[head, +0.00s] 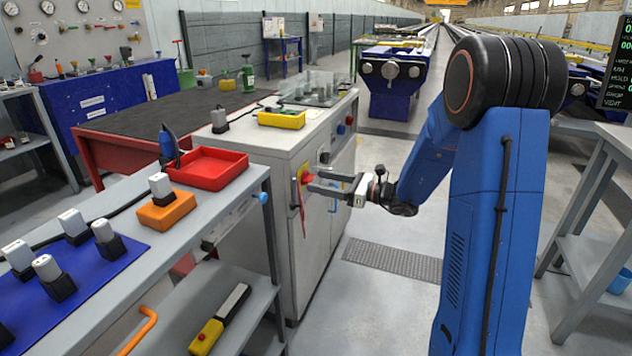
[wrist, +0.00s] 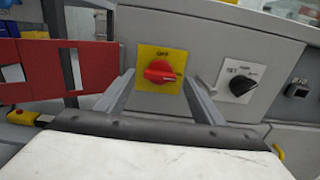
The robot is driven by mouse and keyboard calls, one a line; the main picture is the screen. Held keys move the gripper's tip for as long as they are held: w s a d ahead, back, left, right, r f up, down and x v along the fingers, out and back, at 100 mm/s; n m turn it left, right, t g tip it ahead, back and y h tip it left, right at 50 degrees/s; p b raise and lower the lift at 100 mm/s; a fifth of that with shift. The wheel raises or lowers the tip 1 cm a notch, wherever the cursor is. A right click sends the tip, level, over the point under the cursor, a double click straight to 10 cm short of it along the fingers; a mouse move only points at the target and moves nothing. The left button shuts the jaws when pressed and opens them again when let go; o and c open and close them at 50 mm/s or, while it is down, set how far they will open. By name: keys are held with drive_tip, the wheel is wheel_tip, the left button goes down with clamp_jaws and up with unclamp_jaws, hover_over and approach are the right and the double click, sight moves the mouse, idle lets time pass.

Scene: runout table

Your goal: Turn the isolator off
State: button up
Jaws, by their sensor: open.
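The isolator is a red rotary knob (wrist: 160,71) on a yellow plate (wrist: 149,54) marked OFF at the top. In the wrist view its handle lies about level, not pointing up at OFF. In the head view the isolator (head: 304,176) is on the end face of the pale cabinet, partly hidden by my gripper (head: 314,181). My gripper is open. In the wrist view its fingers (wrist: 160,80) stand on either side of the knob, with a gap showing on both sides. I cannot tell how far the fingertips are from the plate.
A black selector knob (wrist: 242,85) sits close to the right of the isolator. A red strip (head: 301,208) hangs below the isolator. A grey bench with a red tray (head: 208,168) and orange box (head: 166,212) stands left. Open floor lies right of the cabinet.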

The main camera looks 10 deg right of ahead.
sight(308, 179)
drive_tip(key=shift+x, duration=1.2)
drive_tip(key=c, duration=1)
drive_tip(key=shift+c, duration=0.2)
